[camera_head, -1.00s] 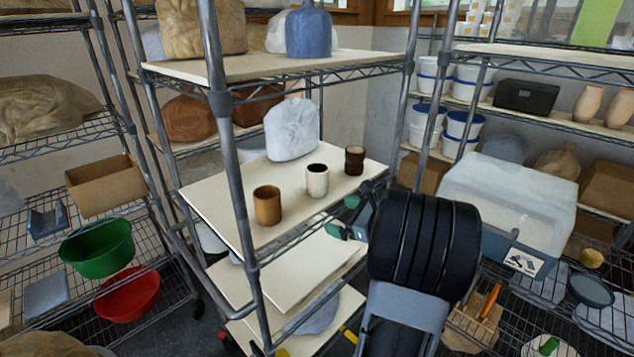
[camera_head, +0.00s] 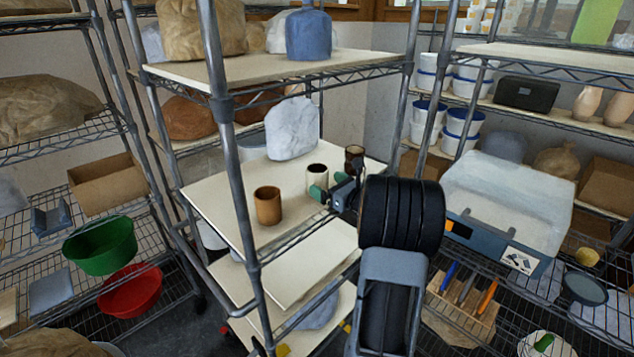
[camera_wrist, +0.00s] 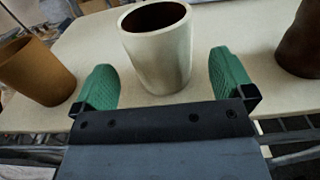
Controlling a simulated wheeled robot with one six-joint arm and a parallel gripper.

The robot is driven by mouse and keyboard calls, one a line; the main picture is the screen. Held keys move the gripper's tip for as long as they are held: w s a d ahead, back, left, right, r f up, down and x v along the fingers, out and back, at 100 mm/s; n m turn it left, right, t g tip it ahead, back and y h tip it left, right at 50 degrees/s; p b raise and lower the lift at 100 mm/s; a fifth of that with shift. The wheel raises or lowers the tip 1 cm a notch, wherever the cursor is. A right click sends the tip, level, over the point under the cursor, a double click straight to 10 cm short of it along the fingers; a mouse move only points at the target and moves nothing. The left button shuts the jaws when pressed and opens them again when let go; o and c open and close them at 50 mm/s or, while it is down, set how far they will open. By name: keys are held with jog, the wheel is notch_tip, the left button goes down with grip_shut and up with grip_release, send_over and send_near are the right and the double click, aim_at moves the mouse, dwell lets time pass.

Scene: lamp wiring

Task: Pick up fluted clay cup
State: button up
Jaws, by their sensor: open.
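Three cups stand upright in a row on the cream shelf board. The tan clay cup (camera_head: 268,206) is at the left, the white cup with a dark brown inside (camera_head: 317,173) is in the middle, and the dark brown cup (camera_head: 354,155) is behind at the right. I cannot tell which is fluted. My gripper (camera_head: 328,186) is open at the white cup. In the wrist view the white cup (camera_wrist: 160,50) stands between and just beyond the green fingers of my gripper (camera_wrist: 165,76), with gaps on both sides. The tan cup (camera_wrist: 35,72) and dark cup (camera_wrist: 300,42) lie outside the fingers.
A pale wrapped lump (camera_head: 292,129) sits behind the cups. A metal shelf post (camera_head: 236,170) stands in front at the left, and another board (camera_head: 220,67) is above. The shelf's front rail runs below my gripper. Bare board lies left of the tan cup.

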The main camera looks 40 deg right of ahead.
aim_at(324, 180)
jog(key=shift+w+a+r+p, duration=0.15)
jog(key=shift+w+p, duration=0.1)
jog(key=shift+w, duration=0.55)
jog(key=shift+w+a+f+p, duration=0.1)
jog(key=shift+w+p, duration=0.2)
jog(key=shift+w, duration=0.45)
jog(key=shift+w+a+r+p, duration=0.15)
jog(key=shift+w+p, duration=0.1)
jog(key=shift+w, duration=0.55)
jog(key=c, duration=1.1)
jog(key=shift+r, duration=0.1)
